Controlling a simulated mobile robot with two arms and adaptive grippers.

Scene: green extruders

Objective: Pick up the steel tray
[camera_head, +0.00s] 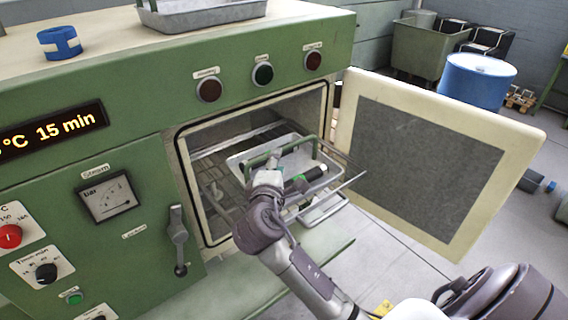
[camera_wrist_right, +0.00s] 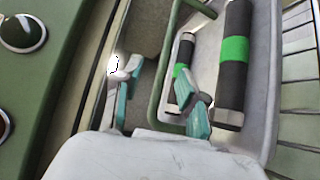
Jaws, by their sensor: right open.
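The steel tray (camera_head: 325,182) sits on a wire rack in the open chamber of the green machine, partly out of the doorway. It has a green handle (camera_wrist_right: 164,75) and holds black rollers with green bands (camera_wrist_right: 236,50); one roller also shows in the head view (camera_head: 312,173). My right gripper (camera_head: 270,168) is over the tray's near left side. In the right wrist view its open fingers (camera_wrist_right: 158,98) stand on either side of the green handle; I cannot tell whether they touch it. My arm hides part of the tray. My left gripper is not in view.
The chamber door (camera_head: 420,165) stands open to the right. Another metal tray (camera_head: 205,16) and a blue ring-shaped item (camera_head: 58,43) are on top of the machine. A blue barrel (camera_head: 478,80) and a green bin (camera_head: 432,50) stand behind. The chamber frame is close to my gripper.

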